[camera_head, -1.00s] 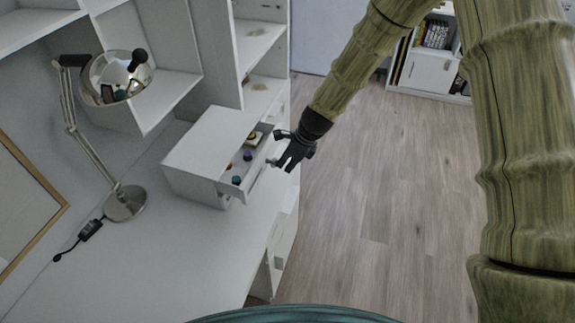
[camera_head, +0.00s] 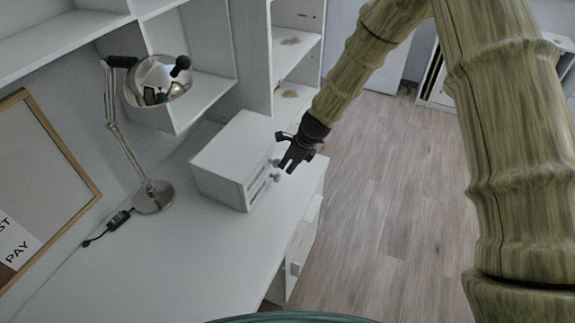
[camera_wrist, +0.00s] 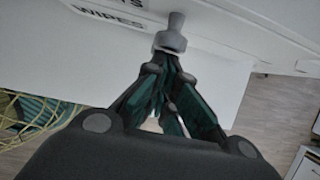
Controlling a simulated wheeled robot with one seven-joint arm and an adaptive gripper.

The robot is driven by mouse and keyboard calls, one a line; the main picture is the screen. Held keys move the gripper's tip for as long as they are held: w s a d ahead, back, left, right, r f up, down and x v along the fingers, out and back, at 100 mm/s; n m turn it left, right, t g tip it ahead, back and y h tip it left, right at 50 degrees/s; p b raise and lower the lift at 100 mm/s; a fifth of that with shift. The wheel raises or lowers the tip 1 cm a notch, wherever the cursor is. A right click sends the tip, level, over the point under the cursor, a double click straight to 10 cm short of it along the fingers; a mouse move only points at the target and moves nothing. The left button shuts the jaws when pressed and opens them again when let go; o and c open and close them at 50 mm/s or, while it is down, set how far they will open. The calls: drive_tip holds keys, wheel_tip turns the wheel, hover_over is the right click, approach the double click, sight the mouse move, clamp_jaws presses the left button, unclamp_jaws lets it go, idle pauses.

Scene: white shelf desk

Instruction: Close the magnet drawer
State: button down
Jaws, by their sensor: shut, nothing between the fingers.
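The small white drawer box (camera_head: 228,150) stands on the desk in the head view. Its drawer front (camera_head: 257,188) looks flush with the box, with no gap or contents visible. Two grey knobs stick out of the front, the lower one (camera_head: 276,178) and the upper one beside my fingers. My gripper (camera_head: 286,168) is shut and empty, right at the front of the box. In the wrist view a knob (camera_wrist: 171,40) is just beyond my fingertips (camera_wrist: 165,70), on a white front (camera_wrist: 215,15) lettered "WIPES". I cannot tell whether the fingers touch it.
A chrome desk lamp (camera_head: 153,196) stands left of the box, with a black cord switch (camera_head: 119,219). White shelves (camera_head: 297,50) rise behind. The desk surface (camera_head: 165,270) in front is bare. A framed board (camera_head: 40,185) leans at the left. Wooden floor (camera_head: 375,200) is open to the right.

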drive_tip(key=shift+s+d+r+b, duration=0.75)
drive_tip(key=shift+s+d+r, duration=1.25)
drive_tip(key=shift+d+r, duration=1.95)
drive_tip(key=s+d+f+n+g+h, duration=0.1)
drive_tip(key=s+d+f+n+h, duration=0.15)
drive_tip(key=s+f+n, duration=0.45)
drive_tip(key=s+d+f+n+g+h, duration=0.1)
drive_tip(key=s+d+f+n, duration=0.25)
drive_tip(key=s+f, duration=0.75)
drive_tip(key=s+d+f+n, duration=0.1)
drive_tip(key=s+f+n, duration=0.2)
drive_tip(key=s, duration=0.5)
drive_tip(key=s+d+f+n, duration=0.1)
drive_tip(key=s+f+n, duration=0.2)
drive_tip(key=s+n, duration=0.2)
drive_tip(key=s+d+f+n, duration=0.1)
drive_tip(key=s+f+n, duration=0.2)
drive_tip(key=s, duration=0.8)
drive_tip(key=shift+d+f+n, duration=0.25)
drive_tip(key=shift+d+n, duration=0.1)
drive_tip(key=shift+n, duration=0.7)
drive_tip(key=shift+h, duration=0.25)
